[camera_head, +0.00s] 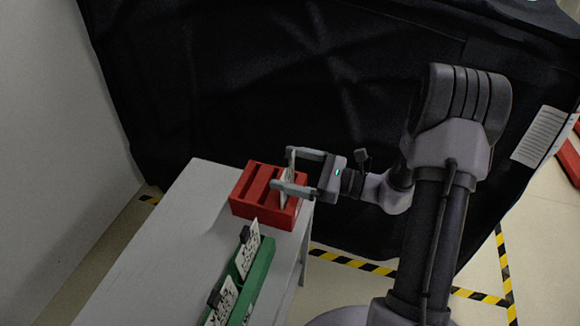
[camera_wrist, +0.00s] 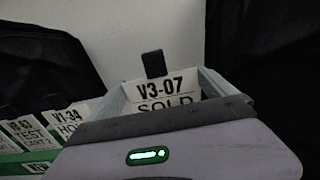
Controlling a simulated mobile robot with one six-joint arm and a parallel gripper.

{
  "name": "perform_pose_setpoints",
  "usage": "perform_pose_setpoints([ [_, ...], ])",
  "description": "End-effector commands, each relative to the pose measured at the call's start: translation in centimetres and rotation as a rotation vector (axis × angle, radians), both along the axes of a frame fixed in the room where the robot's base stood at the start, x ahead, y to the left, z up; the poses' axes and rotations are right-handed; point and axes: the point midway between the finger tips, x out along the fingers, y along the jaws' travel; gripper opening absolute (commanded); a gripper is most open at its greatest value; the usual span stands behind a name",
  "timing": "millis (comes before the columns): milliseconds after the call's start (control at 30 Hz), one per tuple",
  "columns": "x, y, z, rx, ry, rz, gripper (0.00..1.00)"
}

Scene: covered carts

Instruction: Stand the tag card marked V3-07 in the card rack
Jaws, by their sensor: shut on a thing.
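The tag card marked V3-07 (camera_wrist: 160,88) shows white with black print and a dark tab on top in the wrist view. My gripper (camera_head: 283,169) is shut on this card, which also shows edge-on between the fingers in the head view (camera_head: 288,177). The red slotted card rack (camera_head: 249,208) stands at the far end of the grey table. The card is upright over the rack's right part. I cannot tell whether its lower edge is inside a slot. The card's lower half is hidden by the gripper body in the wrist view.
A green holder (camera_head: 259,273) with other cards stands nearer on the table (camera_head: 165,252). Cards V1-34 (camera_wrist: 70,121) and one reading TEST (camera_wrist: 30,133) show in the wrist view. A black cover (camera_head: 260,90) hangs behind. The table's left part is clear.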

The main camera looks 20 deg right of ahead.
Motion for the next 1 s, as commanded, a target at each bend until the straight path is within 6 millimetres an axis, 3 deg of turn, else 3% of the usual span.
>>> perform_pose_setpoints([
  [900, 0.0, 0.0, -2.2, -0.001, -0.001, 0.000, 0.56],
  [933, 0.0, 0.0, -2.2, 0.000, 0.000, 0.000, 0.96],
  [1000, 0.0, 0.0, -2.2, 0.000, 0.000, 0.000, 1.00],
])
